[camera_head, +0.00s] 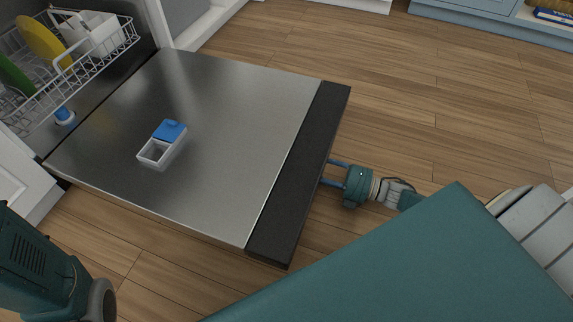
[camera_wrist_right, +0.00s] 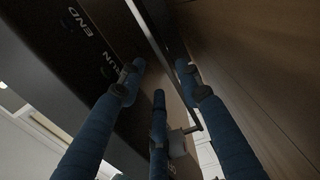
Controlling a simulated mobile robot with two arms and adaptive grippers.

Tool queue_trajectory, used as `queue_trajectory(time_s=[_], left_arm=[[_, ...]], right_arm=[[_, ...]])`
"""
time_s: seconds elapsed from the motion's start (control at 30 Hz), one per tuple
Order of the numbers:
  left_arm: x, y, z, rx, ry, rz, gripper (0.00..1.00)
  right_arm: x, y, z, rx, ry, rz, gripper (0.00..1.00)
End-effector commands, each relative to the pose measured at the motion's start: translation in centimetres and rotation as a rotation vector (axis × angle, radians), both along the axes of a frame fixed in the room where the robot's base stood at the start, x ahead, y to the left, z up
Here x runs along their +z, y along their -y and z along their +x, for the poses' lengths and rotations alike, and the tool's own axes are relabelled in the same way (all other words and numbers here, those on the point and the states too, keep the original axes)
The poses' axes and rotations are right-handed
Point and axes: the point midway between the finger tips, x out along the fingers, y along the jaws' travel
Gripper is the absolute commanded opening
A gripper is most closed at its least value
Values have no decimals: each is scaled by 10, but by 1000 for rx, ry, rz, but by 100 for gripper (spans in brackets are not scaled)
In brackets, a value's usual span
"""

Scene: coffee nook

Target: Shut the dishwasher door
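The dishwasher door (camera_head: 215,95) is folded down flat, a steel inner panel with a black strip (camera_head: 300,170) along its outer edge. A small white detergent compartment with a blue lid (camera_head: 163,143) is on the panel. My right gripper (camera_head: 333,172) is at the outer edge of the door, its blue fingers apart. Their tips are partly hidden at the edge, and I cannot tell whether they touch it. In the right wrist view, the open fingers (camera_wrist_right: 160,68) are close to the dark control strip (camera_wrist_right: 70,60) with lettering. Only a part of my left arm shows; its gripper is out of view.
The rack (camera_head: 95,65) inside the dishwasher holds yellow and green plates and a white item. A blue-and-white object (camera_head: 64,116) lies below it. Wooden floor (camera_head: 430,110) is open to the right. A blue cabinet (camera_head: 480,20) stands at the back right.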

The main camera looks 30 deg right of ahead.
Motion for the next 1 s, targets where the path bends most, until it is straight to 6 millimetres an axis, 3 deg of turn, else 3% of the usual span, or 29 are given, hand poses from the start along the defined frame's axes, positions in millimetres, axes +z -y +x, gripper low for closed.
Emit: queue_trajectory(time_s=[0.03,0.3,0.7,0.9,1.0], left_arm=[[-9,0,0,0,-1,0,78],[-25,0,0,1,-1,1,78],[-26,1,0,0,0,1,78],[-26,1,0,1,0,2,78],[-26,1,0,1,-1,1,78]], right_arm=[[-3,-8,8,3,4,1,34],[-2,-33,37,1,1,0,34],[0,-38,43,0,-2,-1,34],[-1,-38,43,0,-2,-1,0],[-1,-38,43,0,-2,-1,0]])
